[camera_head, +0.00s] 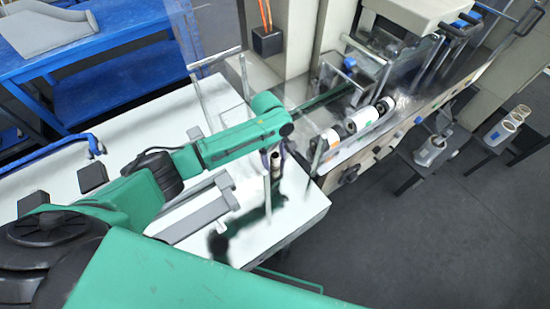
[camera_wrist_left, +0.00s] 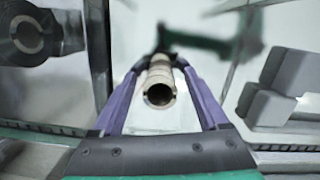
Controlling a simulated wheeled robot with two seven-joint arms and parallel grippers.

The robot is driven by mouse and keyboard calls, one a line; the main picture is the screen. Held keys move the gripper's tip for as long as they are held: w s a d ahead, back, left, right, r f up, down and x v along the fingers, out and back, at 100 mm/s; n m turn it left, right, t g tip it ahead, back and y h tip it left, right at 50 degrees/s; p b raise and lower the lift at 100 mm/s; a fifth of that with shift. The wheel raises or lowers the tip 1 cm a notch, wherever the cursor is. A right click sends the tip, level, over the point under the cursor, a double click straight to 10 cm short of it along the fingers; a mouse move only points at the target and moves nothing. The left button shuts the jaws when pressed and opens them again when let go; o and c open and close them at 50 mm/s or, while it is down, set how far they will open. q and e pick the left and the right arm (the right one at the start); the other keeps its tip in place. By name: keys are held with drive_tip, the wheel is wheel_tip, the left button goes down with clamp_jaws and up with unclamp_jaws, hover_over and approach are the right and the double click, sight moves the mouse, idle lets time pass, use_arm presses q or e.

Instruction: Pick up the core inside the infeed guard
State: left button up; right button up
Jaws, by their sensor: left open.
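The core is a narrow beige-brown tube with an open end. It shows in the left wrist view (camera_wrist_left: 160,84) between the two purple fingers, and in the head view (camera_head: 275,166) beside the fingers. My left gripper (camera_wrist_left: 160,72) is open around the core; whether either finger touches it I cannot tell. In the head view the left gripper (camera_head: 282,158) points down, partly hidden by its own green wrist. The infeed guard has clear panels with metal posts (camera_head: 267,192) around the gripper and core. My right gripper is out of view.
White rolls (camera_head: 364,118) lie on the machine just right of the guard. A grey block (camera_head: 196,220) sits on the white table (camera_head: 303,208) to the left. More rolls (camera_head: 500,131) stand on dark stands at far right. A blue bench (camera_head: 110,88) is at upper left.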

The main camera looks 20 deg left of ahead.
use_arm(q)
clamp_jaws()
drive_tip(key=shift+r, duration=0.15)
